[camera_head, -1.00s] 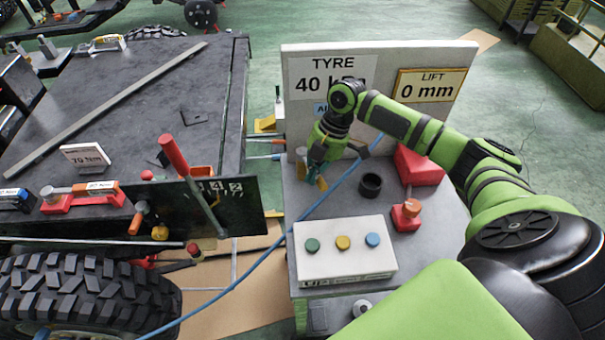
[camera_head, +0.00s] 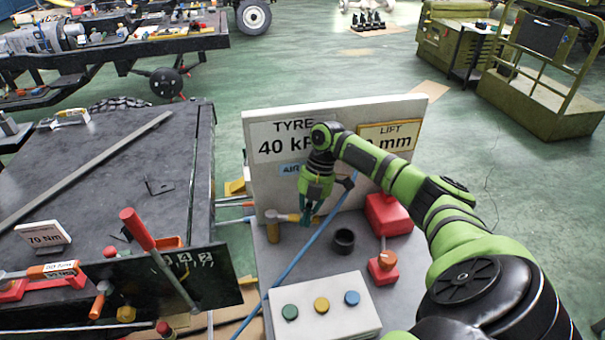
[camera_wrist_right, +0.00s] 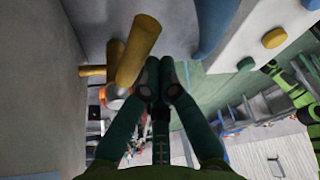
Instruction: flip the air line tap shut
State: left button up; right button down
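The air line tap shows as brass-yellow pipework (camera_head: 273,229) low on the front of the grey panel, below the blue AIR label (camera_head: 290,169). A short yellow bar (camera_head: 289,217) runs right from it toward my right gripper (camera_head: 306,218). In the wrist view a thick yellow cylinder (camera_wrist_right: 137,50) stands just left of the fingertips (camera_wrist_right: 160,73). An orange-and-white part beside it is partly hidden by a finger. The right fingers are together with nothing seen between them. I cannot tell whether they touch the tap. My left gripper is out of view.
A blue hose (camera_head: 318,230) passes close by the right gripper. A black cup (camera_head: 343,240), a red block (camera_head: 387,214) and a button box (camera_head: 323,310) stand on the grey bench. The panel (camera_head: 360,112) rises close behind the gripper. A dark table (camera_head: 100,160) lies left.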

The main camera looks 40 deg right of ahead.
jog(key=shift+w+d, duration=0.4)
jog(key=shift+d, duration=0.2)
dwell(0.3)
